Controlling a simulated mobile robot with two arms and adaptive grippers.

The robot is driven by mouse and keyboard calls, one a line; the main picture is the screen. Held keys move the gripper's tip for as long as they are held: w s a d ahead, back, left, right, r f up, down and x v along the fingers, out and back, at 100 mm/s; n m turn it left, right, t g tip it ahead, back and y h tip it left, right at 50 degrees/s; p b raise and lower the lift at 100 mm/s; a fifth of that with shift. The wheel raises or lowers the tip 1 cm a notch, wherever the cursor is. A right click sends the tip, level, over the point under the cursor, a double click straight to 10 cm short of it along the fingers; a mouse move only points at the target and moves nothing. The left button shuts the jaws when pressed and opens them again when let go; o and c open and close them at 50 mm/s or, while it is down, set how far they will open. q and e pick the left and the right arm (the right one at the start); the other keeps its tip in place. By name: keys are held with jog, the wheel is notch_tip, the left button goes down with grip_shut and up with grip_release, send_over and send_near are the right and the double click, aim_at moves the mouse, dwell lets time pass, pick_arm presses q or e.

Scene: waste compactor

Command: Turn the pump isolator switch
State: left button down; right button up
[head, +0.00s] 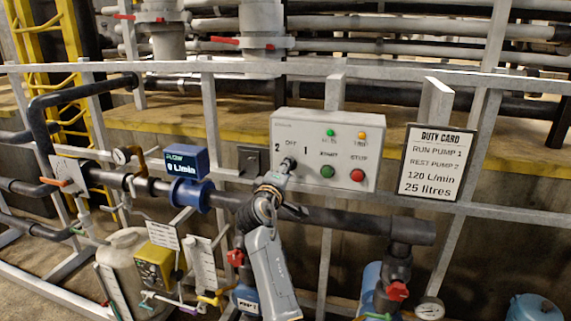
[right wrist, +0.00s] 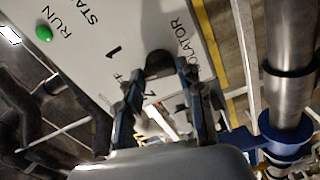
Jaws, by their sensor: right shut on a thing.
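The pump isolator switch is a dark rotary knob (head: 288,162) on the lower left of a grey control box (head: 325,130), beneath the marks 2, OFF and 1. My right gripper (head: 283,173) reaches up to it from below and is shut on the knob. In the right wrist view, the fingers (right wrist: 160,80) stand on either side of the dark knob (right wrist: 159,61), with the marks 1 and ISOLATOR beside it. The fingers partly hide the knob, so I cannot tell which mark it points to. My left gripper is not in view.
Green start (head: 327,171) and red stop (head: 357,175) buttons sit right of the switch. A duty card (head: 434,163) reads run pump 1, 120 L/min, 25 litres. The flow display (head: 182,168) reads 0 L/min. A dark pipe (head: 350,222) runs below the box.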

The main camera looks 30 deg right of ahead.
jog(key=shift+d+r+n+p, duration=0.1)
jog(key=shift+r+n+p, duration=0.05)
jog(key=shift+n+p, duration=0.7)
jog(key=shift+n, duration=0.25)
jog(key=o, duration=0.9)
jog(key=shift+o, duration=1.3)
jog(key=shift+d, duration=0.15)
jog(key=v, duration=0.7)
jog(key=shift+a, duration=0.25)
